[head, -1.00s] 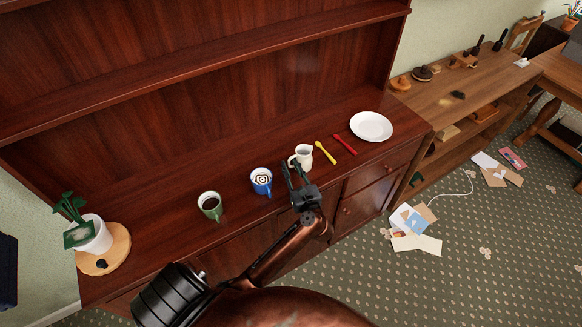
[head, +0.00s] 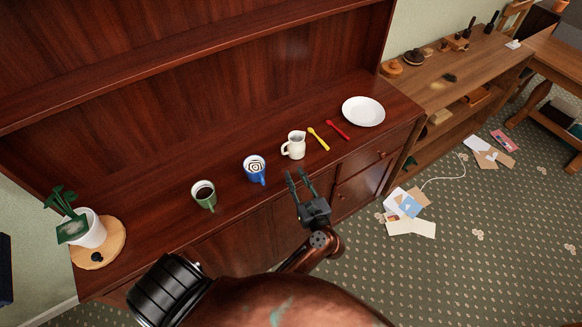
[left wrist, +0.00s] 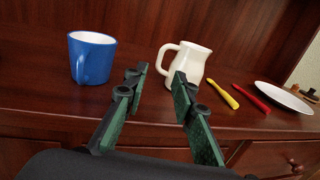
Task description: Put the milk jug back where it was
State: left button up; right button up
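The white milk jug (head: 294,145) stands upright on the wooden sideboard top (head: 232,219), between the blue mug and the yellow spoon. Its handle points left in the head view. It also shows in the left wrist view (left wrist: 186,68), just beyond the fingers. My left gripper (head: 299,181) is in front of the jug near the sideboard's front edge. Its fingers are apart with nothing between them, and the gripper (left wrist: 158,98) does not appear to touch the jug. My right gripper is in neither current view.
The blue mug (head: 256,172) and green mug (head: 205,196) stand left of the jug. Yellow (head: 318,139) and red (head: 338,130) spoons and a white plate (head: 363,111) lie to its right. A potted plant (head: 86,230) stands at the far left. Papers lie on the carpet.

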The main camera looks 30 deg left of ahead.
pick_arm(q)
jog(key=shift+s+d, duration=0.3)
jog(key=shift+d, duration=0.05)
